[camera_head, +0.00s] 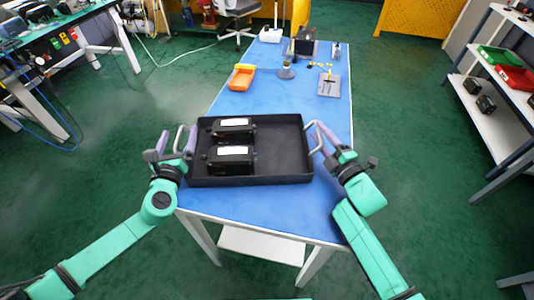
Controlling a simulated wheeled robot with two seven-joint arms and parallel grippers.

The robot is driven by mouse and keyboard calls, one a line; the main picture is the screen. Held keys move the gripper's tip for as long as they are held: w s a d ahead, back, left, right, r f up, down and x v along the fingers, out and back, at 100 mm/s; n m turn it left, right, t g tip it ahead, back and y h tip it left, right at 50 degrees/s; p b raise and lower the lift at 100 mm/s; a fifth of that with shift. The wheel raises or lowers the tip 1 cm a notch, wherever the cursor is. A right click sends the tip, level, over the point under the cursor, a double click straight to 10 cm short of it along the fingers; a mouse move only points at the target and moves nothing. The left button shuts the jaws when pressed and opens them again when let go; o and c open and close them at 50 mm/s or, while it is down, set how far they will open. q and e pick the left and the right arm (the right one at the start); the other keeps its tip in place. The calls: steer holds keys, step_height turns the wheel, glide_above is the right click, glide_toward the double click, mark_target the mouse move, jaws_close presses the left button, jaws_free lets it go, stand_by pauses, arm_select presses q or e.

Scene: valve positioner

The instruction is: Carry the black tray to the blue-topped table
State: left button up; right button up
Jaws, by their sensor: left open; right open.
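The black tray (275,165) lies at the near end of the blue-topped table (265,95). Two black devices with white labels, a far one (234,128) and a near one (231,158), sit in its left half. The tray's right half is empty. A metal handle stands out at each short side. My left gripper (183,140) is open at the tray's left handle. My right gripper (316,136) is open at the right handle. I cannot tell whether the fingers touch the handles.
An orange bin (241,78), a small grey-based fixture (329,85) and other small items stand farther back on the table. A shelf with a green bin (497,58) and a red bin (517,77) is at right. A workbench (62,25) is at upper left. Green floor is clear on both sides.

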arm_select(q)
steer(key=shift+s, duration=0.1)
steer(key=s, duration=1.2)
steer(key=shift+d, duration=0.2)
arm_select(e)
steer(key=o, duration=0.8)
arm_select(q)
steer(key=shift+w, duration=0.1)
arm_select(e)
steer(key=d, duration=0.7)
steer(key=shift+s, duration=0.2)
steer(key=shift+a, duration=0.1)
